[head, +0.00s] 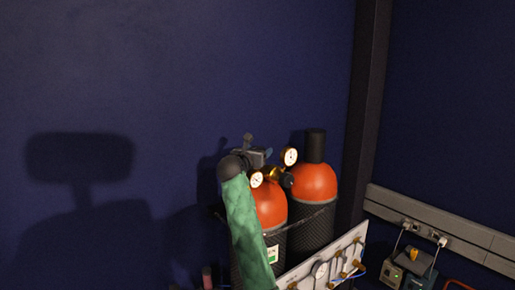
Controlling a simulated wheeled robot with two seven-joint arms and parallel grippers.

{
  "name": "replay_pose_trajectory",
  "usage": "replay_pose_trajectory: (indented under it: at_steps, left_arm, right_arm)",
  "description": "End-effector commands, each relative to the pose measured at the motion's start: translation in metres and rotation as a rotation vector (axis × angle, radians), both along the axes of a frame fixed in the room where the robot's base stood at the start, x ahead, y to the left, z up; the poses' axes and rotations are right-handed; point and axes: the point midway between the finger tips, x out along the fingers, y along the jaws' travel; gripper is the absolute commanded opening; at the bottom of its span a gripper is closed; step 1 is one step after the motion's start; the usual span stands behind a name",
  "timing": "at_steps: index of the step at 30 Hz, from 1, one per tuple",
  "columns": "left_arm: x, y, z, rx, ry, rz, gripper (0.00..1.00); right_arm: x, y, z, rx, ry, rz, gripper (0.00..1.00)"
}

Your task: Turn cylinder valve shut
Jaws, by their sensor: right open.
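Two gas cylinders with orange tops and dark mesh-patterned bodies stand side by side. The front left cylinder (268,203) carries a brass regulator (274,174) with two white-faced gauges, an upper gauge (290,156) and a lower gauge (256,179). The rear right cylinder (314,182) has a tall black cap (315,146). My right arm, in a green sleeve, rises in front of the left cylinder. My right gripper (260,152) is open at the top of that cylinder, beside the regulator. The gripper hides the valve, so I cannot tell whether they touch. My left gripper is out of view.
A dark rail (322,211) runs around the cylinders. A pale panel (321,268) with brass fittings stands in front of them. A grey wall trunking with sockets (446,236) and a small device (408,270) are at right. The blue wall at left is bare.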

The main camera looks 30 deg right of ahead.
Motion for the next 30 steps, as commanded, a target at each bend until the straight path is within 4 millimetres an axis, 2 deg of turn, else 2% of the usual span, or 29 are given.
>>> replay_pose_trajectory:
  at_steps: [8,11,15,23,30]
  left_arm:
    - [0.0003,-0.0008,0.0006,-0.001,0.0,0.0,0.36]
    - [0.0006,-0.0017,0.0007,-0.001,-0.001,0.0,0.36]
    - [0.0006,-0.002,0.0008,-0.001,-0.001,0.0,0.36]
    - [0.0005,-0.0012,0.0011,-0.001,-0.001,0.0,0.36]
    - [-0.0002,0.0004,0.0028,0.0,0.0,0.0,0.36]
  right_arm:
    - [0.0011,-0.0018,-0.0005,0.0,0.0,0.0,0.7]
    - [0.001,-0.0018,-0.0003,0.0,0.0,0.0,0.54]
    - [0.0008,-0.0017,-0.0002,0.0,0.0,0.0,0.26]
    - [0.0008,-0.0016,0.0002,0.001,-0.001,-0.016,0.26]
    - [0.0014,-0.0015,0.0009,-0.001,-0.001,-0.113,0.26]
